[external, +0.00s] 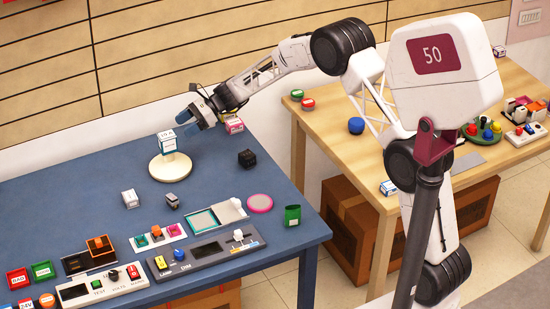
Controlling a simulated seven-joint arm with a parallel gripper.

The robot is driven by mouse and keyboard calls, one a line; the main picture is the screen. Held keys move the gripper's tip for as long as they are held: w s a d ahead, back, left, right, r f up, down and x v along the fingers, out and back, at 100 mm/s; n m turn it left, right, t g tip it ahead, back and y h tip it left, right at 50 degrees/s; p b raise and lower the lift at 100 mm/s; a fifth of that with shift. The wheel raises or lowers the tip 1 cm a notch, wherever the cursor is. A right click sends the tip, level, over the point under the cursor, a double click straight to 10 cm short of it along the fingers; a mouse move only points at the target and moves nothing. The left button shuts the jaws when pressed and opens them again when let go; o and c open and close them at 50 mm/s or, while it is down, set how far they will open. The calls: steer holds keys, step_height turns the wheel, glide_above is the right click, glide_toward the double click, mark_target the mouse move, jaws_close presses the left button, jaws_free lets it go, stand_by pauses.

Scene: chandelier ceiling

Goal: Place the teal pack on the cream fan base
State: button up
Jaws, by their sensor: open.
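The teal pack (167,142), a small block with a white top marked "10 A" and teal on its side, appears upright on the cream fan base (171,172). The base is a round cream disc with a raised middle, on the blue table's back half. The pack covers part of that raised middle, and exact contact is hard to tell. My gripper (187,121) is open, with dark blue fingertips, just up and right of the pack. It looks apart from the pack and empty.
A pink-and-white box (233,125) stands just right of my gripper. A black cube (247,158), a white block (130,198) and a small grey block (172,200) lie around the base. Panels and trays crowd the blue table's (75,195) front edge. Its back left is clear.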

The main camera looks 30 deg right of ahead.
steer(key=v, duration=0.4)
steer(key=shift+d, duration=0.15)
stand_by(0.8)
steer(key=s+d+r+n+h, duration=0.25)
steer(key=s+d+r, duration=0.35)
steer(key=s, duration=0.3)
steer(key=s+d+r+n+h, duration=0.2)
steer(key=s+d+r+n, duration=0.25)
steer(key=s, duration=0.45)
steer(key=s+d+r+n+h, duration=0.2)
steer(key=s+d+r, duration=0.4)
steer(key=s, duration=0.3)
steer(key=s+d+n+t+h, duration=0.1)
steer(key=s+d, duration=0.4)
steer(key=s, duration=0.5)
steer(key=s+d+n+h, duration=0.3)
steer(key=s+d+n, duration=0.2)
steer(key=s, duration=0.6)
steer(key=s+d+n+t+h, duration=0.1)
steer(key=s+d+n+h, duration=0.1)
steer(key=s+d, duration=0.4)
steer(key=s+h, duration=0.1)
steer(key=s, duration=0.4)
steer(key=shift+d+f+n+t, duration=0.15)
steer(key=shift+f+n+t, duration=0.15)
steer(key=shift+f+n, duration=0.1)
